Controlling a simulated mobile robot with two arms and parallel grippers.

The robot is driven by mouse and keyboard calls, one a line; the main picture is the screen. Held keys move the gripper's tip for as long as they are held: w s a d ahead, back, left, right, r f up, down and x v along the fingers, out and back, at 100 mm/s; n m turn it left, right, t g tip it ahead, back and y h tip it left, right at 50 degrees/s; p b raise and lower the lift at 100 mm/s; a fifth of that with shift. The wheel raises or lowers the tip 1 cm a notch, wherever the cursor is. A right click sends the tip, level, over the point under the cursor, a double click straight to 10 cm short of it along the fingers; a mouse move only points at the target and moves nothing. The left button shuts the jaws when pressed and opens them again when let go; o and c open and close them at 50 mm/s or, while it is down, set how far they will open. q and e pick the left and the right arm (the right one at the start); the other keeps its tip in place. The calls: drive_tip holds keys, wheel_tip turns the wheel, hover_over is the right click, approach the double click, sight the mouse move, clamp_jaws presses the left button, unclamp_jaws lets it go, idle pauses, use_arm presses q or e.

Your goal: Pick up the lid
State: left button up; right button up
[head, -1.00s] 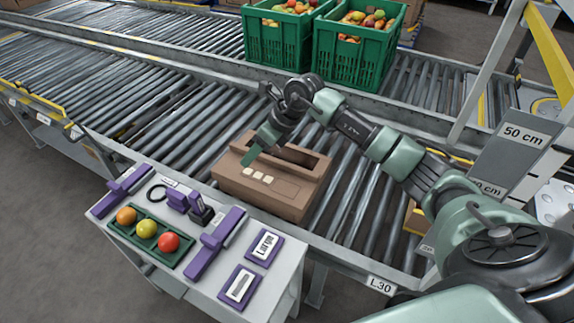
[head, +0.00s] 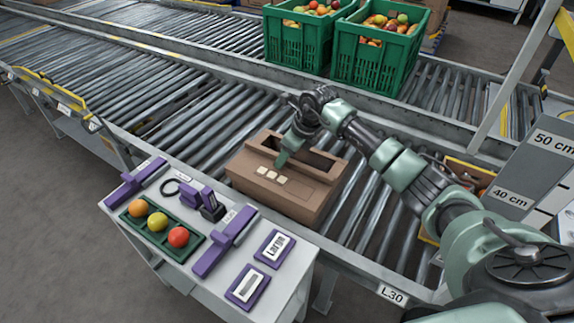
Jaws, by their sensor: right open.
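A brown carton (head: 262,196) stands on the roller conveyor in the middle of the head view. A brown panel (head: 290,191) with several pale squares covers the front of its top; it looks like the lid, but I cannot tell whether it is a separate piece. Dark openings show behind it. My right gripper (head: 282,158) is open and points down at the carton's top, just behind the pale squares. I cannot tell whether it touches the panel. My own wrist hides part of the carton's back edge. My left gripper is not in view.
Green crates (head: 297,49) of produce stand on the far conveyor. A 50 cm height gauge (head: 545,150) stands at the right. Rollers left of the carton are clear.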

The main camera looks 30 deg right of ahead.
clamp_jaws()
